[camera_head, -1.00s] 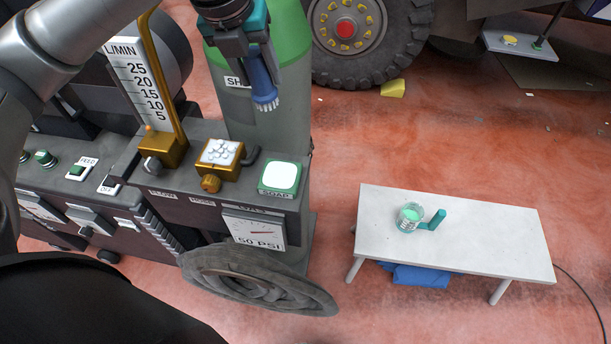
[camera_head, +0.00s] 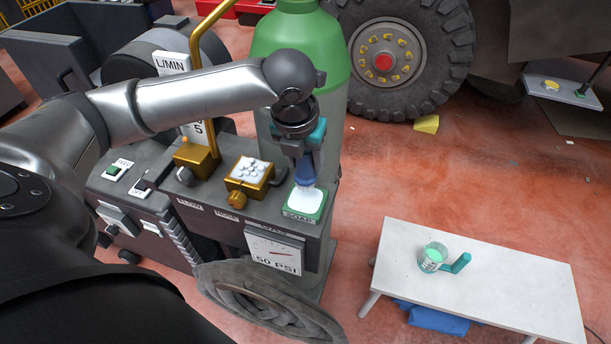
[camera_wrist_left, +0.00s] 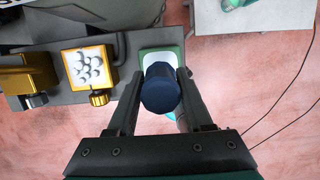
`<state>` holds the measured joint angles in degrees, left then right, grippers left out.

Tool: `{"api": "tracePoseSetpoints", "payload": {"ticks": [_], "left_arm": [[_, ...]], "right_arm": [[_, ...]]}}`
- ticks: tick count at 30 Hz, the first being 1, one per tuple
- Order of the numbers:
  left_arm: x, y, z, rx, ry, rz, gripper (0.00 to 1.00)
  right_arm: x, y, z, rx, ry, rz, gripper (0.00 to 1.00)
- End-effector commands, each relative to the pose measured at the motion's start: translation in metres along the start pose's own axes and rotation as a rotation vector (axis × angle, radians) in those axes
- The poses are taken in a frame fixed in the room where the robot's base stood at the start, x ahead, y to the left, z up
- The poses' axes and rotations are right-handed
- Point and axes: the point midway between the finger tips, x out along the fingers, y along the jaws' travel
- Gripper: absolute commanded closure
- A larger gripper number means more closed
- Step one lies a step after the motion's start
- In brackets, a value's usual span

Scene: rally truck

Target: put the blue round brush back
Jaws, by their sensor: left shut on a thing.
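My left gripper (camera_head: 302,158) is shut on the blue round brush (camera_head: 304,172). The brush points down, its pale bristle end at the white pad in the green-rimmed soap dish (camera_head: 305,213) on the machine's top. I cannot tell whether the bristles touch the pad. In the left wrist view the dark blue handle end (camera_wrist_left: 161,92) sits between the two fingers (camera_wrist_left: 159,80), with the green-rimmed dish (camera_wrist_left: 177,52) beyond it. My right gripper is not in view.
A coiled hose (camera_head: 265,300) hangs at the machine's front. A white bench (camera_head: 500,290) holds a green-filled cup (camera_head: 433,257). Open floor lies between.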

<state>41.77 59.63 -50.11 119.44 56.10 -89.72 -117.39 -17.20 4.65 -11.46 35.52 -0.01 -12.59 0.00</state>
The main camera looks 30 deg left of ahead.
Motion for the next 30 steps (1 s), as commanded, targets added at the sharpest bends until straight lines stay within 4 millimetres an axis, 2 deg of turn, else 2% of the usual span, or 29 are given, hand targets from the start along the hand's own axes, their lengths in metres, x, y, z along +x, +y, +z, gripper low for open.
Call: {"api": "tracePoseSetpoints", "payload": {"ticks": [12, 24, 25, 30], "left_arm": [[0.045, 0.001, -0.012, -0.001, 0.0, -0.001, 1.0], [0.05, 0.001, -0.013, 0.0, -0.001, -0.001, 1.0], [0.05, 0.001, -0.013, 0.0, -0.001, -0.001, 0.47], [0.05, 0.001, -0.013, 0.0, -0.001, -0.001, 0.28]], "right_arm": [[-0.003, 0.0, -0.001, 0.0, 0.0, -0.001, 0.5], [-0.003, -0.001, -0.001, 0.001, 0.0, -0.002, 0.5], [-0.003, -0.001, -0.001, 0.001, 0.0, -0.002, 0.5], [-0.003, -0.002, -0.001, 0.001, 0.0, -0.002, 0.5]]}}
